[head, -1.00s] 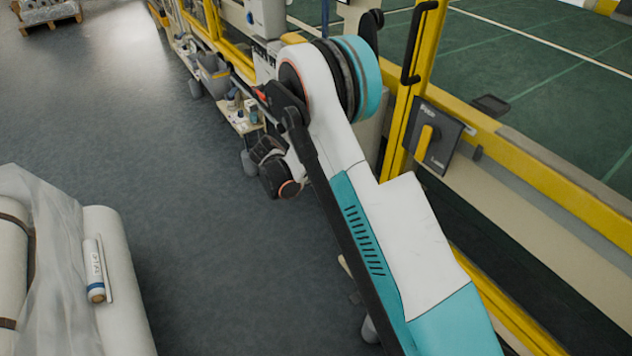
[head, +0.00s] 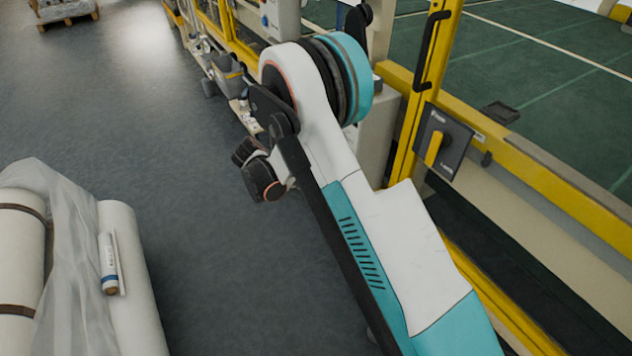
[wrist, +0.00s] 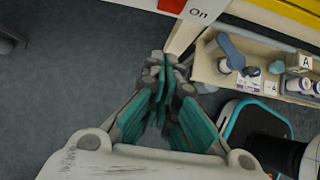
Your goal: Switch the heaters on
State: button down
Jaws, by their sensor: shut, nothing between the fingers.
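My gripper (wrist: 168,65) shows in the wrist view with its teal fingers shut together and nothing between them. Which switch the label belongs to cannot be told. In the head view my arm crosses the middle, and my fingers cannot be made out there. A dark panel with a yellow rotary handle (head: 435,149) is on the yellow fence right of my arm. A grey control box (head: 281,18) stands at the top, partly cut off.
A shelf (wrist: 262,78) with bottles and small boxes is right of my gripper in the wrist view. Wrapped white rolls (head: 125,270) stand at lower left in the head view. Yellow fence frames (head: 412,100) run along the right. Grey floor between is clear.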

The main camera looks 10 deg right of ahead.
jog(key=shift+a+f+p+v, duration=0.1)
jog(key=shift+a+p+v, duration=0.1)
jog(key=shift+v, duration=0.5)
jog(key=shift+a+f+p+v, duration=0.1)
jog(key=shift+f+p+v, duration=0.05)
jog(key=shift+v, duration=0.6)
jog(key=shift+a+f+p+v, duration=0.1)
jog(key=shift+p+v, duration=0.1)
jog(key=shift+v, duration=0.5)
jog(key=shift+s, duration=0.15)
jog(key=s+d+r+m+t+y, duration=0.15)
jog(key=s+d+r+m, duration=0.35)
jog(key=r, duration=0.6)
jog(key=s+d+r+m+y, duration=0.25)
jog(key=s+r+m, duration=0.3)
jog(key=r, duration=0.65)
jog(key=s+d+r+m+t+y, duration=0.1)
jog(key=s+m, duration=0.4)
jog(key=s, duration=0.5)
jog(key=s+d+r+m+t+y, duration=0.1)
jog(key=s+r+m, duration=0.3)
jog(key=s, duration=0.7)
jog(key=shift+m+t+y, duration=0.65)
jog(key=shift+m+y, duration=0.05)
jog(key=shift+m, duration=0.35)
